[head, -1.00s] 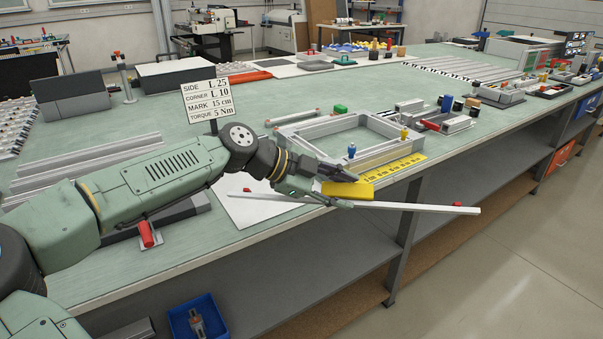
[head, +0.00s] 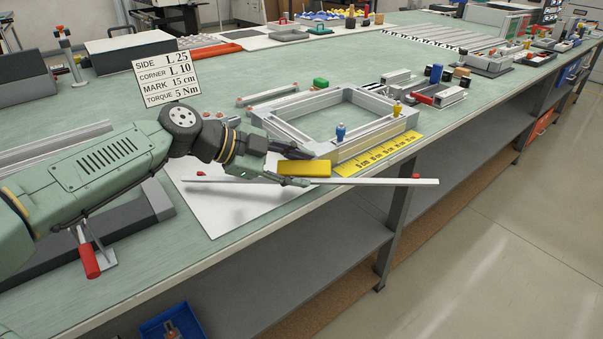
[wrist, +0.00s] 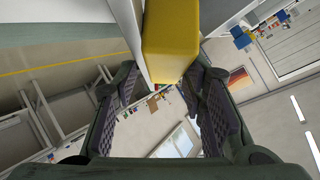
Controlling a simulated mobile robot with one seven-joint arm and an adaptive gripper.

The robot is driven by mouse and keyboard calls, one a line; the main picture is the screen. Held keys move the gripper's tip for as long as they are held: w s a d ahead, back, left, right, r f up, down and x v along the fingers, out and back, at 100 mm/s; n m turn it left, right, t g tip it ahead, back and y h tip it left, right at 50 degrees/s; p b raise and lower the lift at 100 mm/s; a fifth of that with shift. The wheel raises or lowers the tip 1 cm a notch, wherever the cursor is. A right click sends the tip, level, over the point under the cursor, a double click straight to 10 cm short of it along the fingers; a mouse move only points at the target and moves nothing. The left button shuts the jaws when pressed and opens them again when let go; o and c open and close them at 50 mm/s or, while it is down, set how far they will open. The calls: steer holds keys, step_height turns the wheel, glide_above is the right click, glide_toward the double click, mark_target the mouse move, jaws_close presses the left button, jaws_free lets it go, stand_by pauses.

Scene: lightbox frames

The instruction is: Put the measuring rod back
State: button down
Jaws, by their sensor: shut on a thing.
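The measuring rod (head: 365,181) is a long, thin, pale bar with small red parts near its ends. A yellow block (head: 304,168) sits against its middle and looks like its grip. My gripper (head: 292,170) is shut on the rod at this yellow part and holds it above the bench's front edge. The rod lies nearly level across the head view, its right end out past the edge. In the wrist view, the yellow block (wrist: 170,40) and pale bar (wrist: 130,30) stand at the top, beyond the fingers. The exact finger contact is hard to see.
An aluminium frame (head: 285,133) with blue and yellow clamps lies on the bench behind the rod. A yellow scale strip (head: 380,154) runs along its front. A white sheet (head: 225,208) lies below my gripper. A sign (head: 167,76) stands behind my arm.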

steer(key=shift+d+f, duration=0.2)
steer(key=shift+f, duration=0.5)
steer(key=shift+d+r, duration=0.1)
steer(key=shift+d, duration=0.05)
steer(key=shift+r, duration=0.1)
steer(key=c, duration=1)
jaws_free()
